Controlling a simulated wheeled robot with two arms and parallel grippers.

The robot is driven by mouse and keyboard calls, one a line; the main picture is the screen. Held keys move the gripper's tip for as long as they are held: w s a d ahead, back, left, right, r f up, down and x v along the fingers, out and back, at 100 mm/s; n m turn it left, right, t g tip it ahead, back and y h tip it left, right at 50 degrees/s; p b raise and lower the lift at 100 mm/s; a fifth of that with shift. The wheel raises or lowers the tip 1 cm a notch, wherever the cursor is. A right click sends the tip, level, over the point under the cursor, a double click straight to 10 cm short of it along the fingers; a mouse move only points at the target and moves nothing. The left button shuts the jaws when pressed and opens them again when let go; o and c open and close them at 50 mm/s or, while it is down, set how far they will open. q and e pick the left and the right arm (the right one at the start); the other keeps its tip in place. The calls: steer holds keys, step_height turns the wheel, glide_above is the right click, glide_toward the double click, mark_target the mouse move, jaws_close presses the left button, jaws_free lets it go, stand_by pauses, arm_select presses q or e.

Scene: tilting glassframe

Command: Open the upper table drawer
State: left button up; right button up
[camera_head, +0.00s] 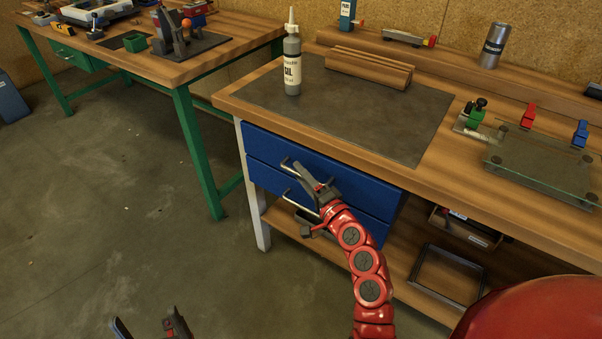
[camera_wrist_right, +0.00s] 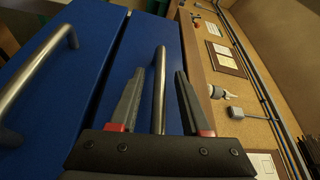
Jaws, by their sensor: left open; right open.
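The blue upper drawer (camera_head: 345,179) is under the right-hand workbench top, its front about level with the lower drawer front. It also shows in the right wrist view (camera_wrist_right: 137,50). Its metal handle (camera_head: 285,163) is partly covered by my right gripper (camera_head: 306,178). In the right wrist view this handle (camera_wrist_right: 160,80) lies between the two open fingers, with visible gaps on both sides. Whether the fingertips touch the drawer front cannot be told. My left gripper (camera_head: 150,325) is open and empty above the floor, at the bottom edge of the head view.
The blue lower drawer (camera_head: 265,178) has its own handle (camera_wrist_right: 38,65), left of my right gripper in the wrist view. A bottle (camera_head: 292,65) and wooden block stand on the bench mat. A shelf with boxes lies below. The floor at left is clear.

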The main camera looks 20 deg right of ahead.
steer(key=shift+w, duration=0.35)
jaws_close()
stand_by(1.2)
